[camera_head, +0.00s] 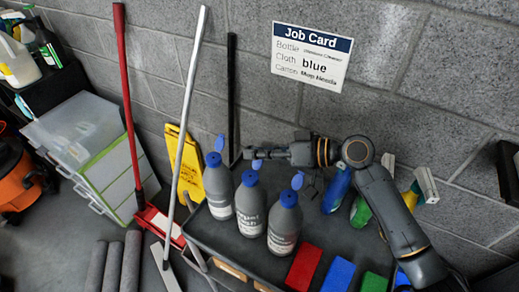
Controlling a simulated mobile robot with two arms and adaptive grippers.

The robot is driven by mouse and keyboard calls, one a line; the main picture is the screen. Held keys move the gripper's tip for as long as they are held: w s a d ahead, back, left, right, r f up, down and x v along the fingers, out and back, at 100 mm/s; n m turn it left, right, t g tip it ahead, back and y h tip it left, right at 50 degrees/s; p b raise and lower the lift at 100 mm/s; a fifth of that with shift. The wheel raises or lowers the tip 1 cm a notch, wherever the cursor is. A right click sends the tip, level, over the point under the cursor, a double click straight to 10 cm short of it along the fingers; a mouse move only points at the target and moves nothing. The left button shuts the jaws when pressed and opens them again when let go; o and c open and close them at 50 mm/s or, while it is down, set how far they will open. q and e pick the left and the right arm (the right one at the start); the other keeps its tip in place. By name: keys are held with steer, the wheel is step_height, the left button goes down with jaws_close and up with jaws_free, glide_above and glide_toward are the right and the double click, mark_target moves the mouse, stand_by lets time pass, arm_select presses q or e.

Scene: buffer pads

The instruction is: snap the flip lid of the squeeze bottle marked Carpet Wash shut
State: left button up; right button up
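Three grey squeeze bottles with blue caps stand upright in a row on a dark cart top. Each has a blue flip lid standing up open. The middle bottle (251,205) has a partly legible label that seems to read Carpet Wash. Its raised lid (256,164) is just under the tip of my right gripper (254,154); I cannot tell whether they touch. My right arm comes in from the lower right and reaches left over the cart. The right gripper's fingers look together, with nothing seen between them. My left gripper is out of view.
The left bottle (218,188) and right bottle (284,224) stand close beside the middle one. Red (304,268), blue (338,275) and green (374,282) pads lie at the front. Spray bottles (337,188) stand behind, partly under my arm. Mop handles and a yellow sign (184,160) are left.

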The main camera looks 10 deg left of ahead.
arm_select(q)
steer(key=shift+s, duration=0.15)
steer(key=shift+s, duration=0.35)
arm_select(e)
jaws_close()
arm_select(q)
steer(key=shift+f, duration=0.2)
arm_select(e)
steer(key=shift+s+a+r+n+t+h+b, duration=0.15)
steer(key=shift+s+n+t+h+b, duration=0.15)
steer(key=shift+n+b, duration=0.2)
steer(key=shift+s+r+n+t+h+b, duration=0.1)
steer(key=shift+s+n+t+h+b, duration=0.1)
steer(key=shift+n+t+b, duration=0.3)
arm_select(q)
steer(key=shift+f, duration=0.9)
arm_select(e)
steer(key=shift+s+a+r+n+t+h, duration=0.15)
steer(key=shift+s+n+t, duration=0.15)
steer(key=shift+n, duration=0.4)
steer(key=shift+s+a+r+n+t+h, duration=0.15)
steer(key=shift+s+n+t, duration=0.15)
steer(key=shift+n, duration=0.4)
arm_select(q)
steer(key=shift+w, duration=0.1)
arm_select(e)
jaws_free()
